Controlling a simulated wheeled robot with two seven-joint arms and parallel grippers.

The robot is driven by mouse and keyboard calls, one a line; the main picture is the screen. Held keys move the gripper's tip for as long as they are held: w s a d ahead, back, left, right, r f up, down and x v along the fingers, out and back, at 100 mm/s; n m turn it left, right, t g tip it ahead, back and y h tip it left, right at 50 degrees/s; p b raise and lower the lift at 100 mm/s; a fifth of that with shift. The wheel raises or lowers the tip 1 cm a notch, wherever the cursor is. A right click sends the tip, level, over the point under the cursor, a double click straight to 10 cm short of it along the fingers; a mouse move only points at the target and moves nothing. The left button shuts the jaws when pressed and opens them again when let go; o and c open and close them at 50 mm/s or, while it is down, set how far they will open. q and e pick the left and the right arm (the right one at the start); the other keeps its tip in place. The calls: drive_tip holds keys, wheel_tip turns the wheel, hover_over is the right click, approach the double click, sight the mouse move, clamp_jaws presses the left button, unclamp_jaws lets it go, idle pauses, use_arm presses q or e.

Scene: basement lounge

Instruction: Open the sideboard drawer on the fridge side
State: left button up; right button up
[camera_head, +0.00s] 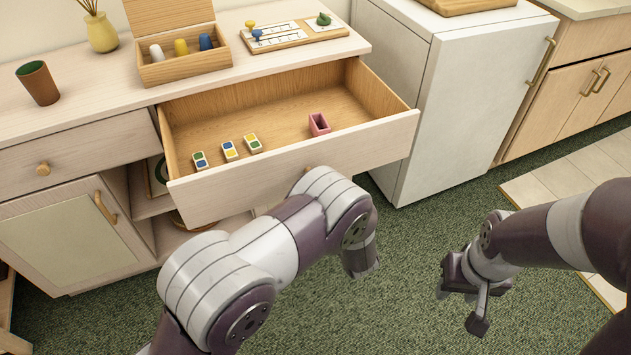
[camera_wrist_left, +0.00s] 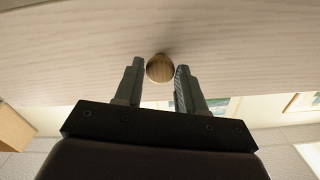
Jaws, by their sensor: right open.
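The sideboard drawer on the fridge side (camera_head: 290,168) is pulled well out, its pale front tilted in view and its wooden inside showing. Its round wooden knob shows in the left wrist view (camera_wrist_left: 160,68). My left gripper (camera_wrist_left: 160,80) has a finger on each side of the knob, with small gaps visible, so it looks open around it. In the head view my left arm hides that gripper. My right gripper (camera_head: 462,305) is open and empty above the green carpet, right of the drawer.
The drawer holds several small coloured blocks (camera_head: 229,150) and a pink holder (camera_head: 319,124). The white fridge (camera_head: 455,100) stands close to its right. The left drawer (camera_head: 75,160) is shut. A cup (camera_head: 38,82) and wooden box (camera_head: 185,68) stand on top.

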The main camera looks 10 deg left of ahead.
use_arm(q)
drive_tip(key=shift+o, duration=1.2)
drive_tip(key=shift+s+d+r, duration=0.1)
drive_tip(key=shift+s+d, duration=0.05)
drive_tip(key=shift+s, duration=0.05)
drive_tip(key=shift+w, duration=0.1)
drive_tip(key=p+v, duration=0.1)
drive_tip(key=v, duration=1.1)
drive_tip(key=shift+s+d, duration=0.15)
drive_tip(key=shift+s, duration=0.2)
